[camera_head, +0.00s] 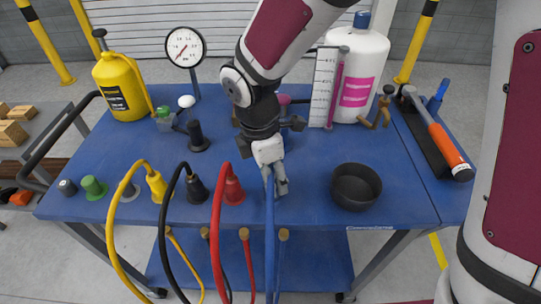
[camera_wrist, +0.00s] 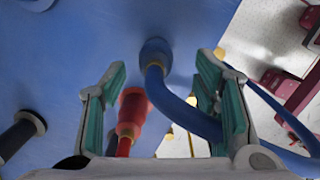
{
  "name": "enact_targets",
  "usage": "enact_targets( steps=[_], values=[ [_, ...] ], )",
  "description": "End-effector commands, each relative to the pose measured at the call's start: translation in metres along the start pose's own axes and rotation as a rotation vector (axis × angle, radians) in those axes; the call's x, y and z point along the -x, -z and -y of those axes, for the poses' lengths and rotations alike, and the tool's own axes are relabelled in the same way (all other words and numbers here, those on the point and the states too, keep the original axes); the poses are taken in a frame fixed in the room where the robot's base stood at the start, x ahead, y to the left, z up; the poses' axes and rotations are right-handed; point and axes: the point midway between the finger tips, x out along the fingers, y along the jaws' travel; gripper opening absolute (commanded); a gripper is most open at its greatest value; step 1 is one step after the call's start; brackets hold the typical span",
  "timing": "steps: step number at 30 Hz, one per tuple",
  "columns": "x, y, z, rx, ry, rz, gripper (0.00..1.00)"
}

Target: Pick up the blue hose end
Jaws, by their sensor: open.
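The blue hose (camera_head: 270,235) hangs over the table's front edge in the head view. Its upper end is hidden there by my gripper (camera_head: 270,175). In the wrist view the blue hose end (camera_wrist: 154,52) stands on the blue surface, beyond the fingertips and roughly midway between them. The hose (camera_wrist: 185,117) bends back between the fingers and passes behind the right finger. My gripper (camera_wrist: 162,80) is open, with teal pads on both sides. I cannot tell whether a finger touches the hose.
A red hose end (camera_head: 233,190) stands close left of my gripper; it also shows beside the left finger (camera_wrist: 131,108). Black (camera_head: 197,190) and yellow (camera_head: 156,186) hose ends stand farther left. A black bowl (camera_head: 356,187) is at right.

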Motion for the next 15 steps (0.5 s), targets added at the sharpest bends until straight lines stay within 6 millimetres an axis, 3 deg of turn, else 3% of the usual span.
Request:
enact_targets(
  steps=[9,15],
  values=[
    [-0.042,0.0,-0.004,0.001,0.003,0.001,0.56],
    [-0.051,0.0,-0.004,0.0,0.0,0.0,0.56]
  ],
)
